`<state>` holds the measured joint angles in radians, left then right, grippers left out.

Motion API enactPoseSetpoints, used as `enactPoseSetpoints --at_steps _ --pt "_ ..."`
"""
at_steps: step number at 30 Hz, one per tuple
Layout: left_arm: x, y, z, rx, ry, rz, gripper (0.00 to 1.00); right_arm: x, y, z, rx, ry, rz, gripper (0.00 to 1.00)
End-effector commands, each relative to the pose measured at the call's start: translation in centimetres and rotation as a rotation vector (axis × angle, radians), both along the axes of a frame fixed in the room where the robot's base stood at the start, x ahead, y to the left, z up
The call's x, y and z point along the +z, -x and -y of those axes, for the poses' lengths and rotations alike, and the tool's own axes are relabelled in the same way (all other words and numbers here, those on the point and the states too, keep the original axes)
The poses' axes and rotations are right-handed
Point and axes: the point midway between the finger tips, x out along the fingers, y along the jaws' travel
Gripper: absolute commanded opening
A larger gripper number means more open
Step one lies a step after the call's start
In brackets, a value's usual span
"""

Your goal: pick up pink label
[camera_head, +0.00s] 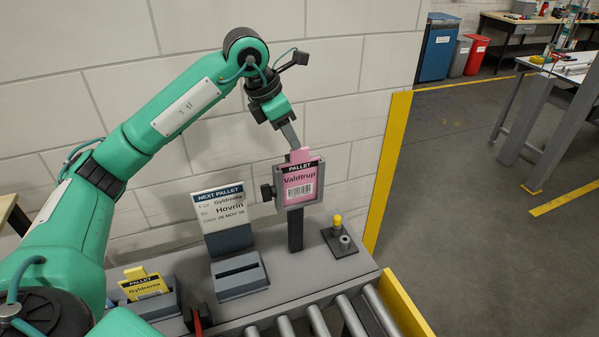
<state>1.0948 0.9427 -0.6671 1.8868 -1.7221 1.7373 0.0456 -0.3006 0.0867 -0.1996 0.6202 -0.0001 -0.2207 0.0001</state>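The pink label (300,187), marked PALLET and Valdtrup with a barcode, stands upright in a grey frame (279,185) on a dark post. A plain pink tab sticks up from its top edge. My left gripper (293,143) points down at this tab from the upper left, its fingertips at or very near it. The fingers show edge-on, so I cannot tell whether they are apart or shut on the tab. My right gripper is not in view.
A yellow label (147,288) sits in a holder at the lower left. A sign (222,209) reading NEXT PALLET and Hovrin stands behind an empty-looking slotted grey block (240,276). A small fixture with a yellow button (337,221) is to the right. Rollers (350,316) run along the front.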

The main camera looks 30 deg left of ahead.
Motion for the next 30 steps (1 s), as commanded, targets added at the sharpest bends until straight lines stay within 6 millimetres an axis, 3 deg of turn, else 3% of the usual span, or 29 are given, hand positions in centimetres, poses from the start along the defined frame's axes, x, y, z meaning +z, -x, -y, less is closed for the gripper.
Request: enactPoseSetpoints --at_steps 8,15,25,26,30 --pt "-1.4 -0.5 0.9 -0.002 0.001 -0.004 0.35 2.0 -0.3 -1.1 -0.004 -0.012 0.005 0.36" --pt "-4.0 -1.3 1.7 -0.002 0.001 -0.004 0.35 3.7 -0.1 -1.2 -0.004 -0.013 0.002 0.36" --pt "-4.9 -1.6 1.9 -0.001 0.000 0.001 0.35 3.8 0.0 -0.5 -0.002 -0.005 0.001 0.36" --pt "-4.9 -1.6 1.9 -0.001 0.000 0.001 0.33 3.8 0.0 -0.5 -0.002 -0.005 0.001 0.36" --pt "-4.9 -1.6 1.9 -0.001 0.000 0.001 0.05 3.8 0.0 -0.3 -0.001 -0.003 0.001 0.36"
